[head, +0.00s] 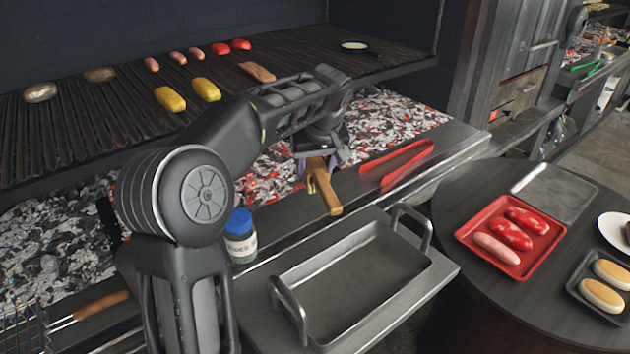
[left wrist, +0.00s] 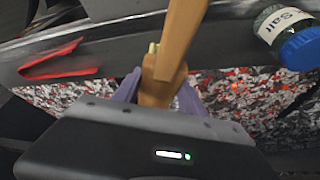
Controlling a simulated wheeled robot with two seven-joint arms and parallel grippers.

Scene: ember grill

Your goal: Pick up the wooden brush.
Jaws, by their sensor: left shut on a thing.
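The wooden brush (head: 328,190) is held in my left gripper (head: 322,165), above the front ledge of the grill and the edge of the coals. Its light wooden handle points down and toward me in the head view. In the left wrist view the brush (left wrist: 178,45) runs up from between the purple fingertips (left wrist: 158,92), which are shut on it. The part of the brush behind the fingers is hidden. My right gripper does not show.
Red tongs (head: 398,165) lie on the ledge, right of the brush. A salt jar (head: 241,236) with a blue lid stands left. A metal pan (head: 350,285) with raised handles sits in front. A round table (head: 480,270) with a red tray (head: 470,237) is at right.

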